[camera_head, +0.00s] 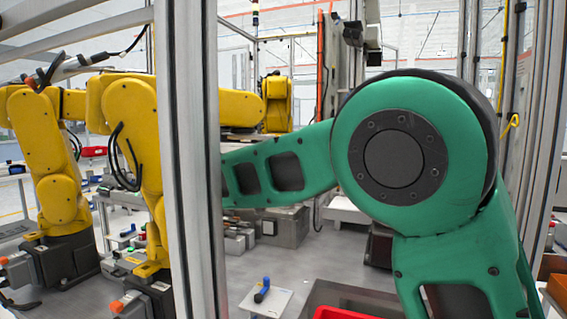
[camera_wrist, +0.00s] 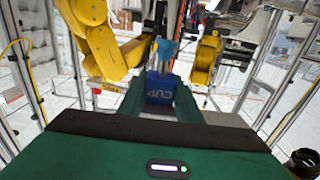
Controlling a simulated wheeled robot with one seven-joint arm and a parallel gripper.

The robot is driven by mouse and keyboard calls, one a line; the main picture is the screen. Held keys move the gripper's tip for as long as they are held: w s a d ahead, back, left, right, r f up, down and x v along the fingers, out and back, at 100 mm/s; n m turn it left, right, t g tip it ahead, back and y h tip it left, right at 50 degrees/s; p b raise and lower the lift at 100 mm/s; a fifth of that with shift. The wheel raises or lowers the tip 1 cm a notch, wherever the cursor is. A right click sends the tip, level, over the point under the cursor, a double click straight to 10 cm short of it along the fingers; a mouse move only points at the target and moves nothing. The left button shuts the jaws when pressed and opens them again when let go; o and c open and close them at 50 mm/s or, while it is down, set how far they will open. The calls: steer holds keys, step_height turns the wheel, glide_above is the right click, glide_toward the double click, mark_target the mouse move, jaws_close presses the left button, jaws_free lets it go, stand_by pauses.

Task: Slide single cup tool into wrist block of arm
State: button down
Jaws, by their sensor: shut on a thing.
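My gripper (camera_wrist: 160,100) is shut on a blue block marked CUP (camera_wrist: 160,88), the single cup tool. A lighter blue part rises from its far end in the wrist view. The tool is upright between the green fingers, and its lower part is hidden by my gripper. Yellow arms stand beyond it: one at left (camera_wrist: 92,45) and one at right (camera_wrist: 206,58) in the wrist view. In the head view a yellow arm (camera_head: 135,110) reaches right to a yellow wrist end (camera_head: 277,95). I cannot make out the wrist block. My gripper is outside the head view.
A metal post (camera_head: 188,160) stands in front of the yellow arms. A white plate (camera_head: 266,302) with a blue item (camera_head: 262,288) is low in the head view. A red bin (camera_head: 345,314) is at the bottom edge. Frame posts also flank the wrist view.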

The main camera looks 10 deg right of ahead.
steer(key=shift+f, duration=0.35)
stand_by(0.7)
steer(key=c, duration=1.2)
jaws_free()
